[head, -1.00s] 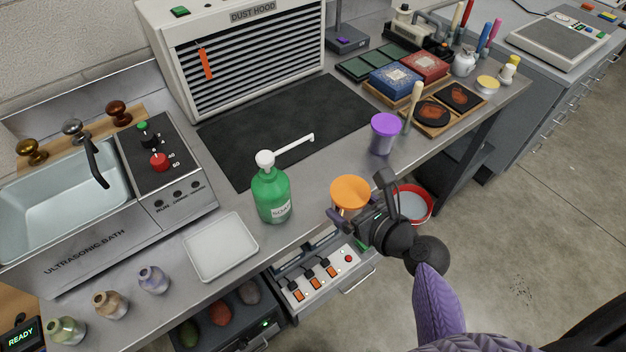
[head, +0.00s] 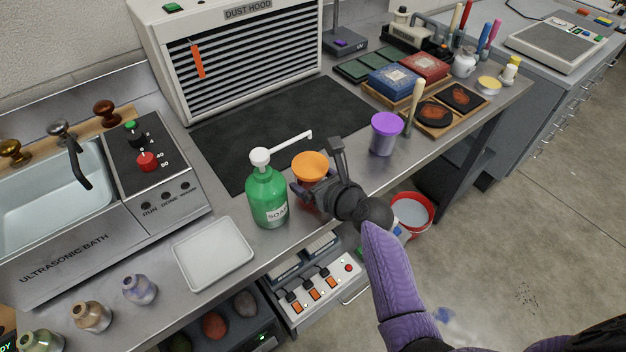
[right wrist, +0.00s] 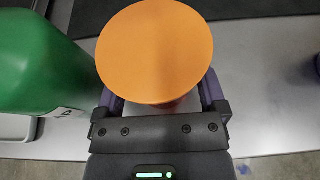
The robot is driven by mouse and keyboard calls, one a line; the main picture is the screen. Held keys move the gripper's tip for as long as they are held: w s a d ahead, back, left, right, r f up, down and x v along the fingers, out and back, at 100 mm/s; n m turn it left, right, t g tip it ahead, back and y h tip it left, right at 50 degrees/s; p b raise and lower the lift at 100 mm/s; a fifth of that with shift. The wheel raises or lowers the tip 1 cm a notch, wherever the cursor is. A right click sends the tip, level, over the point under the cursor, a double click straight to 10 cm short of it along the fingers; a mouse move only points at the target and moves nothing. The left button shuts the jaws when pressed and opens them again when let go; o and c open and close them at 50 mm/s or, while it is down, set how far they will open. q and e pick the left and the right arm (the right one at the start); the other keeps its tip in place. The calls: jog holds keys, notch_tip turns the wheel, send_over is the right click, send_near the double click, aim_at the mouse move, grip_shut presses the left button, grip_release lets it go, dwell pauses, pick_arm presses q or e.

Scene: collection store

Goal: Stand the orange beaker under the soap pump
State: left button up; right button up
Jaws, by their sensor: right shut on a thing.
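The green soap pump bottle (head: 267,197) stands on the steel bench, its white spout (head: 290,146) pointing right and slightly back. My right gripper (head: 312,186) is shut on the orange beaker (head: 310,165), just right of the bottle and below the spout's outer end in the picture. In the right wrist view the beaker's round orange top (right wrist: 155,52) sits between the fingers, with the green bottle (right wrist: 45,65) close on the left and a narrow gap between. Whether the beaker's base touches the bench is hidden. My left gripper is not in view.
A white tray (head: 214,253) lies left of the bottle. A purple-topped beaker (head: 385,133) stands to the right. A dark mat (head: 225,135) lies behind, before the dust hood (head: 240,60). An open drawer with switches (head: 315,285) juts out below the bench edge.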

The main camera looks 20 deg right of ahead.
jog(key=o, duration=1)
